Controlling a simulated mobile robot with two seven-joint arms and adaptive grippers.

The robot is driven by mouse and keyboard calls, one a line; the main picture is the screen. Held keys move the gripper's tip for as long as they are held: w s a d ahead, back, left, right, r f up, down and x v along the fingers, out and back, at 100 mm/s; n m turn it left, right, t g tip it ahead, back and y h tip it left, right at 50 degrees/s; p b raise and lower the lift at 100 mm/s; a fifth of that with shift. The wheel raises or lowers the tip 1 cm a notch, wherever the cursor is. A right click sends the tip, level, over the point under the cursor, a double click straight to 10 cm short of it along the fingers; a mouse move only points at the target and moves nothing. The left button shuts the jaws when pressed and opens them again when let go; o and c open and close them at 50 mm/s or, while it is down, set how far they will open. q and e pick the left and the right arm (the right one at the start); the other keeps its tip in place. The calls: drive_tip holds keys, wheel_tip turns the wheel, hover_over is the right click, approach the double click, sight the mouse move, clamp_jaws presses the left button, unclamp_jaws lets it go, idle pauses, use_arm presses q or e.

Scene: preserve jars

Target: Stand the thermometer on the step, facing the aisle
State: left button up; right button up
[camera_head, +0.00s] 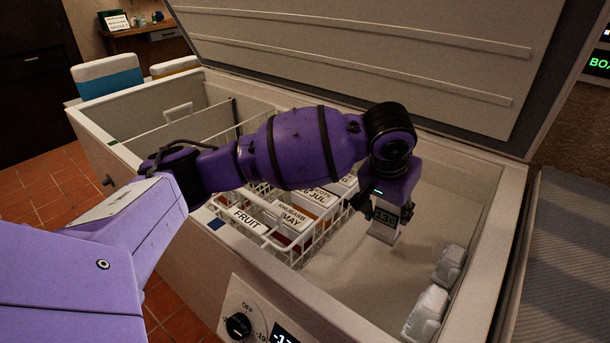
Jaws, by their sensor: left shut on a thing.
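The thermometer (381,232) is a small white block with a dark display, its digits facing my camera. My left gripper (387,212) points down and is shut on its upper part. It holds the thermometer roughly upright inside the open chest freezer, right of the wire basket. Below it is a bare pale surface (350,275), which looks like the step. I cannot tell whether the thermometer's base touches it. My right gripper is not in view.
A white wire basket (322,240) holds labelled packs, including FRUIT (247,219) and MAY (293,219). White wrapped packets (427,312) lie along the right wall. The raised lid (370,50) stands behind my arm. The freezer's front rim (335,316) is nearest.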

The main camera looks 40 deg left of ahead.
sight(381, 220)
use_arm(q)
drive_tip(key=shift+w+a+f, duration=0.4)
drive_tip(key=shift+a+f, duration=0.05)
drive_tip(key=shift+f, duration=0.2)
drive_tip(key=shift+w+a+f, duration=0.35)
drive_tip(key=shift+a+f, duration=0.05)
drive_tip(key=shift+f, duration=0.2)
wheel_tip(381, 220, down, 3)
drive_tip(key=shift+w+a+f+b, duration=0.1)
drive_tip(key=shift+a+f+b, duration=0.1)
drive_tip(key=shift+b, duration=0.45)
drive_tip(key=shift+d, duration=0.1)
drive_tip(key=o, duration=1.2)
